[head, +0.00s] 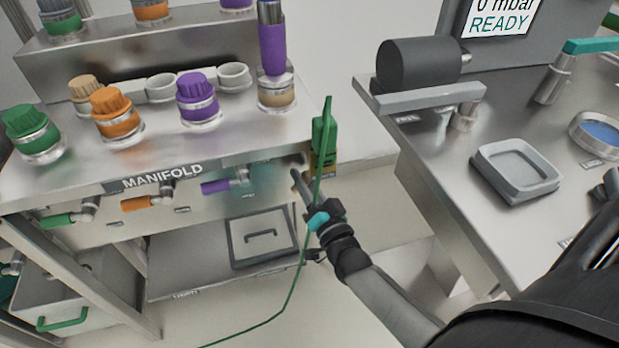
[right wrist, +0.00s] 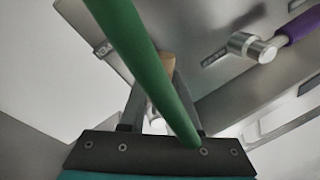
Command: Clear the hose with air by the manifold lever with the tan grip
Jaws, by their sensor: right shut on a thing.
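The steel manifold (head: 150,188) stands at the left in the head view, with a row of levers along its front. My right gripper (head: 297,180) is at the right end of that row. In the right wrist view its fingers are shut on the tan grip (right wrist: 167,62) of a lever. The fingers and wrist hide most of that lever in the head view. A purple hose end (head: 272,48) stands upright on the port with a tan band (head: 277,92). My left gripper is not in view.
Purple (head: 215,187), orange (head: 136,203) and green (head: 58,220) lever grips sit further left. A thin green cord (head: 294,280) passes in front of my right gripper. A bench (head: 450,165) with a display reading READY (head: 499,25) stands at the right.

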